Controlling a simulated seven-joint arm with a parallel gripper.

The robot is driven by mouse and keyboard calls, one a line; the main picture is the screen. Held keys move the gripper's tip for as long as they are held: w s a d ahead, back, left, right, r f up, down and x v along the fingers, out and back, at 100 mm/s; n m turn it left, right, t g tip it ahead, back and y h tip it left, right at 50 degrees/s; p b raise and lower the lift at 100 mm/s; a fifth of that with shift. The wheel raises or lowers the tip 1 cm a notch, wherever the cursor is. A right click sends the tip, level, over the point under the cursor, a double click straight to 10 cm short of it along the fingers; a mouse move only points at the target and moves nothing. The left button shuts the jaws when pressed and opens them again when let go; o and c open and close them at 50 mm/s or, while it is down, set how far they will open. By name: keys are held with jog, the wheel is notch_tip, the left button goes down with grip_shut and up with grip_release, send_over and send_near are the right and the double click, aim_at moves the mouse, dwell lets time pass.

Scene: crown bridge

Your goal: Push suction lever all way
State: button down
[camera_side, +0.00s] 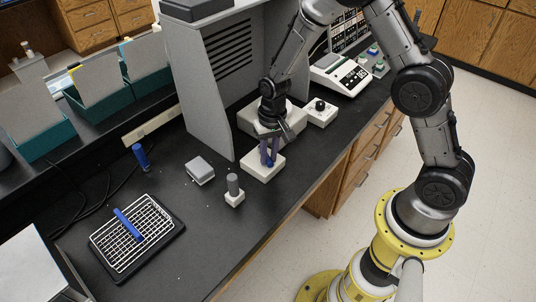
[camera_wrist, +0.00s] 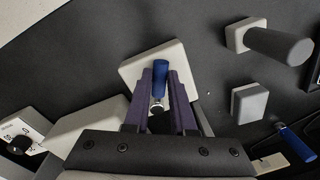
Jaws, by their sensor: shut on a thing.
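The suction lever has a blue handle (camera_wrist: 159,80) and stands on a pale, square base box (camera_side: 263,167) on the black bench. The base box also shows in the wrist view (camera_wrist: 133,69). My gripper (camera_side: 268,155) is over this base, its purple fingers pointing down. In the wrist view the fingers (camera_wrist: 160,75) are on both sides of the blue handle and closed on it. In the side view the fingers mostly hide the handle, so its exact tilt is hard to tell.
A grey post on a white block (camera_side: 234,190) and a low grey box (camera_side: 200,170) stand left of the base. A black-knobbed box (camera_side: 320,112) is behind right, and a tall grey panel (camera_side: 215,85) behind left. A wire rack (camera_side: 107,243) lies front left. The front bench strip is clear.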

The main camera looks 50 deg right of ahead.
jog(key=n, duration=0.1)
jog(key=d+n, duration=0.1)
jog(key=shift+s+d+n, duration=0.1)
jog(key=shift+s+n, duration=0.1)
jog(key=shift+n, duration=0.2)
jog(key=n, duration=0.1)
jog(key=d+n, duration=0.1)
jog(key=n, duration=0.1)
jog(key=shift+d+n, duration=0.3)
jog(key=shift+w+d+r+n+g, duration=0.15)
jog(key=shift+d+n, duration=0.15)
jog(key=shift+n, duration=0.45)
jog(key=shift+w+d+f+n+g, duration=0.1)
jog(key=shift+d+n, duration=0.25)
jog(key=shift+n, duration=0.45)
jog(key=shift+w+d+r+n+g, duration=0.15)
jog(key=shift+d+n, duration=0.15)
jog(key=shift+n, duration=0.45)
jog(key=shift+f, duration=0.1)
jog(key=c, duration=0.8)
grip_release()
jog(key=shift+s, duration=0.1)
jog(key=shift+o, duration=0.2)
notch_tip(320, 180, up, 14)
jog(key=shift+w+d+f, duration=0.15)
jog(key=shift+w+d, duration=0.05)
jog(key=shift+d, duration=0.25)
